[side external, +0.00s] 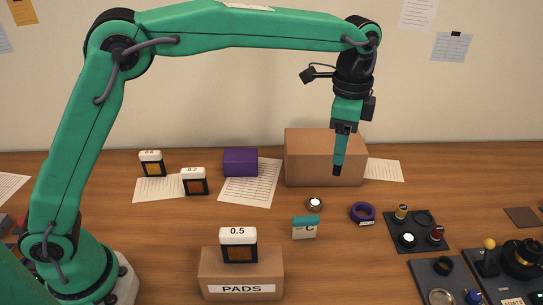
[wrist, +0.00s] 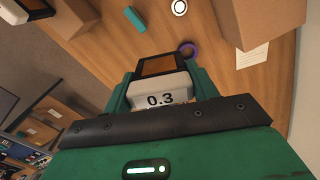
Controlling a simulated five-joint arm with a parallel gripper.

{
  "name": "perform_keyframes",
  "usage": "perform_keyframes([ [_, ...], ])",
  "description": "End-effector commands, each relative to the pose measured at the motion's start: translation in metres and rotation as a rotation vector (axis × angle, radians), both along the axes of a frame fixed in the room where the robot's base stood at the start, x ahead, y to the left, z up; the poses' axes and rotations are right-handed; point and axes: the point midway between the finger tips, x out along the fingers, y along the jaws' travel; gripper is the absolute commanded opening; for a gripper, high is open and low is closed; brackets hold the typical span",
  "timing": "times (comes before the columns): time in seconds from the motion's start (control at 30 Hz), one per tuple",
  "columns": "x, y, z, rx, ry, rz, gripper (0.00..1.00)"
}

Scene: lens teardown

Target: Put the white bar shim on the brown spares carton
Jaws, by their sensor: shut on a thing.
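My gripper (side external: 338,168) hangs pointing down in front of the plain brown carton (side external: 304,160), above the table. In the wrist view, its teal fingers are shut on a shim (wrist: 162,88) with a white bar marked 0.3 and an orange-brown, black-framed body. In the side view the held shim is hard to make out at the fingertips. The plain carton also shows at the upper right of the wrist view (wrist: 265,20); no label is readable on it. Another brown carton (side external: 215,275), labelled PADS, stands at the front with a white-topped 0.5 shim (side external: 239,246) on it.
Two more white-topped shims (side external: 195,182) (side external: 151,164) and a purple box (side external: 240,162) stand at the back left. A teal-topped C block (side external: 305,228), a small round lens (side external: 315,204), a purple ring (side external: 362,213) and a dark parts tray (side external: 420,237) lie in front of the gripper.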

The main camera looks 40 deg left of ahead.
Motion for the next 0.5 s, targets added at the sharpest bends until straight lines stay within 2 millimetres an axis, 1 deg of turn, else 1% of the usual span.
perform_keyframes([
  [0.03,0.008,0.015,0.007,-0.001,-0.003,0.076,0.35],
  [0.1,0.015,0.031,0.014,-0.002,-0.003,0.166,0.35],
  [0.2,0.022,0.050,0.022,-0.001,-0.002,0.268,0.35],
  [0.33,0.027,0.064,0.028,0.000,0.000,0.346,0.35],
  [0.5,0.029,0.069,0.031,0.000,0.000,0.376,0.35],
])
